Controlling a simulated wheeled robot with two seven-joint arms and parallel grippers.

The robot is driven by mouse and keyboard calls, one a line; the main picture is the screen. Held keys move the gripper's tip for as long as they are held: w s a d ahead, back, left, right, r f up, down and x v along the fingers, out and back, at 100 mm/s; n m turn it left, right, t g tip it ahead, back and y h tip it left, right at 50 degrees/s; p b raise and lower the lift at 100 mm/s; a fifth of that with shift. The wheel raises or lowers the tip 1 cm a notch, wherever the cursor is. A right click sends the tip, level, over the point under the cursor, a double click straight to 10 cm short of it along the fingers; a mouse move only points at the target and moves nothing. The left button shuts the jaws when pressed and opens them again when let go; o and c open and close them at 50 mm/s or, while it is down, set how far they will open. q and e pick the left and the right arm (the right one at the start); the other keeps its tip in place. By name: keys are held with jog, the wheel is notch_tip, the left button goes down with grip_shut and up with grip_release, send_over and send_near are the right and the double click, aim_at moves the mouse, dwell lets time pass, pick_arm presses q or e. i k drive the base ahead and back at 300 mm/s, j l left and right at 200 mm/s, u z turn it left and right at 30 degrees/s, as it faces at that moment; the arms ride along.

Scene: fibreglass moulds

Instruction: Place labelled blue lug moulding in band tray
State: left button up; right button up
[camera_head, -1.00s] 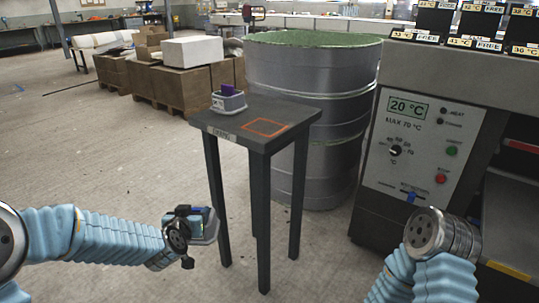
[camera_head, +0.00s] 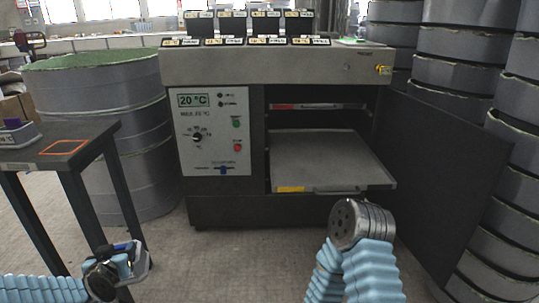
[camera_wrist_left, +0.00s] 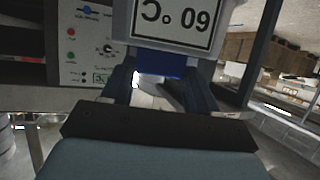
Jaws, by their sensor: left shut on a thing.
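My left gripper (camera_head: 118,264) is shut on a small light-grey moulding (camera_head: 140,271) at the lower left, held in front of the dark table. In the left wrist view the moulding's blue lug (camera_wrist_left: 160,64) sits between the fingers. Its white label (camera_wrist_left: 176,22) appears upside down and reads 60 °C. Several black trays (camera_head: 226,24) with white labels stand on top of the oven; their labels are too small to read surely. My right arm ends at a round metal joint in the lower middle; no right gripper fingers show.
The oven (camera_head: 215,130) displays 20 °C. Its door (camera_head: 450,150) stands open to the right and its shelf (camera_head: 335,160) shows. Another moulding (camera_head: 18,136) with a purple lug stands on the dark table (camera_head: 85,135). Grey drums (camera_head: 120,120) flank the oven.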

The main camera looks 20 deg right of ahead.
aim_at(327, 166)
jog(key=i+j+z, duration=0.2)
jog(key=z, duration=0.2)
jog(key=i+j+z, duration=0.75)
jog(key=k+l, duration=0.1)
